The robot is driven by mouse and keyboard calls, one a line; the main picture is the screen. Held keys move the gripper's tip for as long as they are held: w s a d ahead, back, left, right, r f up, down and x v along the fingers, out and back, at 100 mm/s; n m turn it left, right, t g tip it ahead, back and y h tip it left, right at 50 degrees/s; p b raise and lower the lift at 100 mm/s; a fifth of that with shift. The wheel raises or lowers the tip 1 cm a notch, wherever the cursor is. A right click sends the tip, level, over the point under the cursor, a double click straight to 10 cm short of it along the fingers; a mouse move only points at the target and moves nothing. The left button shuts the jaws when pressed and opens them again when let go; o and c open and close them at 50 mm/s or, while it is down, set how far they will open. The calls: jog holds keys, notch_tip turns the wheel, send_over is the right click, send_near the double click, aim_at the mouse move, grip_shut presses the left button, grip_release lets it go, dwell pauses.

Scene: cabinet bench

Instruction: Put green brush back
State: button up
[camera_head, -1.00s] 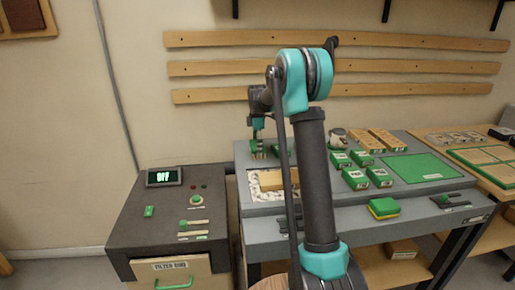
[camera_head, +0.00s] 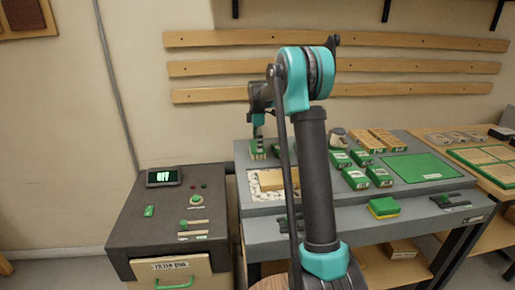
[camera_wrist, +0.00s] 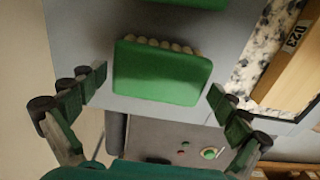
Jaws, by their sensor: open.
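The green brush (camera_wrist: 162,72) has a flat green back with a row of pale bristles showing along one edge. In the head view the brush (camera_head: 257,151) sits at the back left corner of the grey bench (camera_head: 250,222). My gripper (camera_wrist: 158,88) is open, with one finger on each side of the brush in the wrist view and visible gaps between. In the head view my gripper (camera_head: 258,134) is just above the brush, pointing down. The exact height gap is hard to tell.
A tray of pale chips with a wooden block (camera_head: 271,182) lies close to the brush. Another green item (camera_wrist: 190,3) is cut off at the wrist view's top edge. A control cabinet (camera_head: 130,220) stands left. Green boxes (camera_head: 355,179) and a green mat (camera_head: 418,167) lie right.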

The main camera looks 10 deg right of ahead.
notch_tip(320, 180, up, 10)
dwell(0.4)
jog(key=shift+s+r, duration=0.1)
